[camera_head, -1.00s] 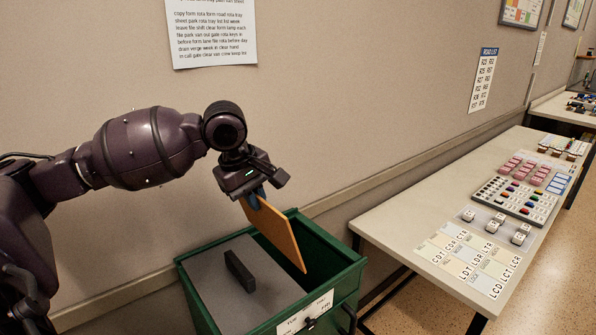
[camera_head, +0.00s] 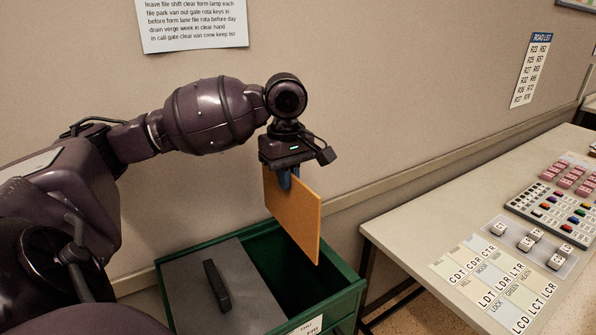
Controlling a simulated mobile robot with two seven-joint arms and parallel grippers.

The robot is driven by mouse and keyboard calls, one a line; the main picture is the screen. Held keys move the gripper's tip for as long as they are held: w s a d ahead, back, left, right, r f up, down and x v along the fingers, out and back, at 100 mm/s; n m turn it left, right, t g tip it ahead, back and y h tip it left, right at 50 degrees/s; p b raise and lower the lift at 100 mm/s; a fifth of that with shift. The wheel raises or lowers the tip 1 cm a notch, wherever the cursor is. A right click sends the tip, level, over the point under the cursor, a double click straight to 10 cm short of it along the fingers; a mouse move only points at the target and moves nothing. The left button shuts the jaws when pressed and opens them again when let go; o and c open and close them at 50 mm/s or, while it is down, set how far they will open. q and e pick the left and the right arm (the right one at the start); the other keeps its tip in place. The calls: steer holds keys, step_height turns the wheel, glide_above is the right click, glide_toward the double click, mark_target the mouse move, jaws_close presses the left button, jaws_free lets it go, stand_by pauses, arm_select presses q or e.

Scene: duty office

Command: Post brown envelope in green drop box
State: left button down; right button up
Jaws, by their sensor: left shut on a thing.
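My left gripper (camera_head: 285,180) is shut on the top edge of the brown envelope (camera_head: 293,215). The envelope hangs upright, slightly tilted, with its lower part over the opening of the green drop box (camera_head: 348,298). The box has a dark open slot on its right side and a grey lid (camera_head: 225,290) with a black handle (camera_head: 216,286) on its left. I cannot tell whether the envelope's lower edge is below the rim. My right gripper is not in view.
A long table (camera_head: 412,236) stands at the right, with label cards (camera_head: 490,283), small white blocks (camera_head: 531,240) and a tray of coloured pieces (camera_head: 553,212). The wall behind carries a printed sheet (camera_head: 192,22) and a road list (camera_head: 532,70).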

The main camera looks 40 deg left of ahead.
arm_select(q)
glide_above(288, 227)
steer(key=shift+f, duration=2.5)
steer(key=shift+w+f, duration=0.1)
steer(key=shift+f, duration=3.8)
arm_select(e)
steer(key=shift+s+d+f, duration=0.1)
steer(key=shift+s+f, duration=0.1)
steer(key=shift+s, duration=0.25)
arm_select(q)
steer(key=c, duration=1.2)
jaws_free()
